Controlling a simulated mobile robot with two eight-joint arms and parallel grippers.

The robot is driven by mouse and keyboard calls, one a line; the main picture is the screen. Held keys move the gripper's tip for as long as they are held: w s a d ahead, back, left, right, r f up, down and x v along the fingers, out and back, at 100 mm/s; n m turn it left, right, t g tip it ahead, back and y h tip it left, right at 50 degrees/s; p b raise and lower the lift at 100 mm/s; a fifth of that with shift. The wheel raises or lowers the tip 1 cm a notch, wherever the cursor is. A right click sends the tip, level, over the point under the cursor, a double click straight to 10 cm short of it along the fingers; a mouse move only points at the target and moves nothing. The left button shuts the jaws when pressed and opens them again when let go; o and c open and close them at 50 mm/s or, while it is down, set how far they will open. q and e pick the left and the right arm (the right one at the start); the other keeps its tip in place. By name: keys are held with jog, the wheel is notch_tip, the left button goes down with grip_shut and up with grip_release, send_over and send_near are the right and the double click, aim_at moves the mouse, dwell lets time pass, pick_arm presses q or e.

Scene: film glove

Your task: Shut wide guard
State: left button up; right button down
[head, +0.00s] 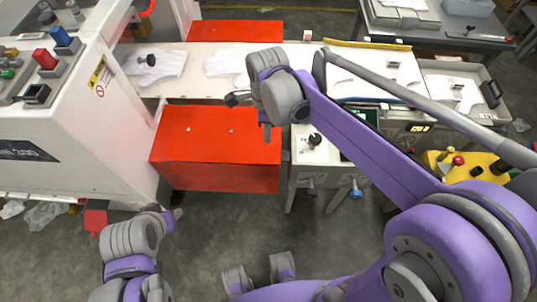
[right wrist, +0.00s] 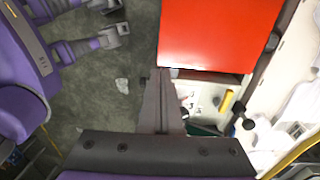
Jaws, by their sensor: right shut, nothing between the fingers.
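The wide guard is most likely the broad red cover (head: 215,148) in the middle of the head view, below the white work surface. Its top and front faces show, and it also fills the upper right of the right wrist view (right wrist: 215,35). My right gripper (head: 267,132) is at its right end in the head view, fingers pointing down. In the right wrist view its fingers (right wrist: 160,78) are together and empty, close to the cover's corner; contact cannot be told. My left gripper (head: 176,216) is low on the left, apart from the cover, its jaw opening unclear.
A white machine cabinet (head: 70,140) with buttons stands left. Pale gloves (head: 155,64) lie on the white surface (head: 190,88). Another red panel (head: 235,31) is behind. A yellow control box (head: 470,168) stands right. Grey floor (head: 225,225) is open in front.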

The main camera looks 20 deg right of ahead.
aim_at(267, 163)
jog(key=f, duration=0.8)
jog(key=f+b, duration=0.1)
jog(key=f, duration=0.3)
jog(key=shift+s+a+f, duration=0.15)
jog(key=shift+s+f, duration=0.15)
jog(key=shift+f, duration=0.05)
jog(key=shift+f, duration=0.1)
